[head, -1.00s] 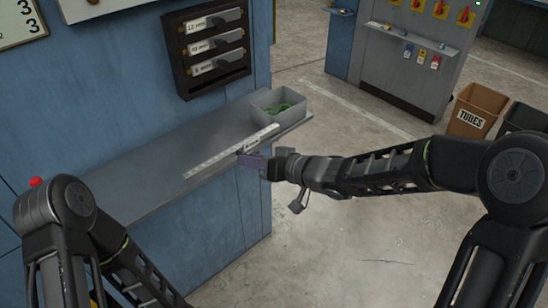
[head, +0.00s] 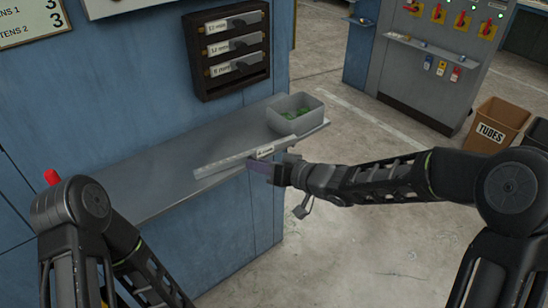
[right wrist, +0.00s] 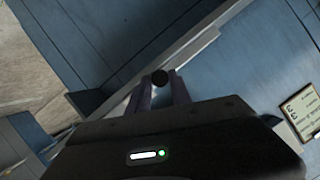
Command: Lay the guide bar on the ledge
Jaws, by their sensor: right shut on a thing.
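The guide bar (head: 228,163) is a long, thin, pale grey bar with a small label near its right part. My right gripper (head: 262,166), with purplish fingers, is shut on it near the label. The bar lies along the front edge of the grey ledge (head: 150,178) in the head view; I cannot tell whether it touches the ledge. In the right wrist view the fingers (right wrist: 160,90) point at the bar (right wrist: 195,42), partly hidden by a dark round thing. My left arm shows at the lower left of the head view, but its gripper is out of view.
A grey bin (head: 296,114) with green things stands at the ledge's right end, close to the bar. A dark rack (head: 232,48) with several labelled handles hangs on the blue wall above. A brown box (head: 495,126) stands on the floor at right. The ledge's left part is clear.

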